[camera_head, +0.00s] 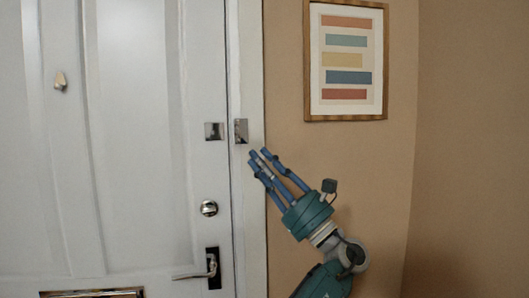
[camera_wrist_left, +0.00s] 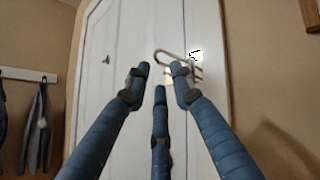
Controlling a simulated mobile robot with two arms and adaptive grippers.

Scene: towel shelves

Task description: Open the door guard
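The door guard is high on the right edge of the white door. One shiny metal plate (camera_head: 214,131) is on the door and another (camera_head: 241,131) is on the frame beside it. In the left wrist view the guard shows as a metal loop (camera_wrist_left: 166,53) beyond the fingertips. My left gripper (camera_head: 259,157) has blue fingers and is just below and right of the frame plate. Its fingers (camera_wrist_left: 160,72) are spread with nothing between them, so it is open. I cannot tell how far the fingertips are from the loop. My right gripper is not in view.
The door (camera_head: 145,150) has a round lock (camera_head: 208,208), a lever handle (camera_head: 207,270) and a small hook (camera_head: 60,81). A framed picture (camera_head: 346,60) hangs on the wall to the right. Towels (camera_wrist_left: 38,125) hang from a rail at left in the wrist view.

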